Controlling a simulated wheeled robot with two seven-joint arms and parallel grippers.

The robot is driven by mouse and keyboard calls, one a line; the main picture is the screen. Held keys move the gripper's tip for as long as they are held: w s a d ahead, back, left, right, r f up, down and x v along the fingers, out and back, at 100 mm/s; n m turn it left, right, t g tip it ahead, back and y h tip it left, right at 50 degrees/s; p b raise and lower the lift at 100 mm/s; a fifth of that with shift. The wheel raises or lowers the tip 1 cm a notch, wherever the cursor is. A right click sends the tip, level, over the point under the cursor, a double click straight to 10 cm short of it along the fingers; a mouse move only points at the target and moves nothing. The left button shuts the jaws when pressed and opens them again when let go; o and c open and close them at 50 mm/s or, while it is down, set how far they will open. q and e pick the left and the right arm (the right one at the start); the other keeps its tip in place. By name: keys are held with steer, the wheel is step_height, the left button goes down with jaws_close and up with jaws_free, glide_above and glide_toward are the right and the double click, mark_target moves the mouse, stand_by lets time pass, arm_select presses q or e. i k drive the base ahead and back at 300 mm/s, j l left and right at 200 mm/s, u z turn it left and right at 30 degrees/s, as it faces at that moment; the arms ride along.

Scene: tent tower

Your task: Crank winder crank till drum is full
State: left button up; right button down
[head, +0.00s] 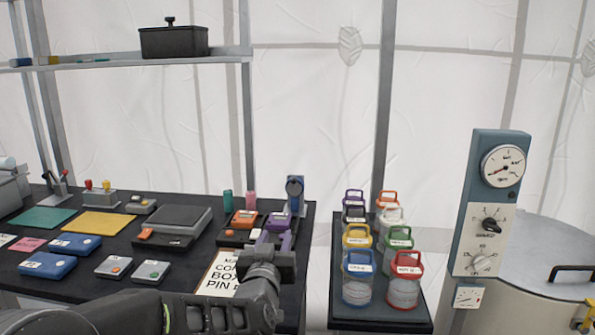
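No part is clearly recognisable as a winder crank or drum. A small upright blue-grey device (295,190) with a dark round part stands at the table's back right corner; I cannot tell whether it is the winder. My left gripper (274,241) reaches in from the bottom over the table's right part, in front of a purple-and-dark device (281,221). Its fingers point away from the camera and blend with the dark things behind, so their gap and any contact are unclear. My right gripper is not in view.
The dark table (105,262) holds a scale (182,219), blue boxes (47,265), coloured mats and a printed sheet (219,275). A stand (380,322) at right holds several lidded jars. A gauge panel (487,210) and metal vessel (545,255) stand further right.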

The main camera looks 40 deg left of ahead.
mark_target(294, 188)
steer(key=i+j, duration=0.75)
steer(key=i, duration=0.15)
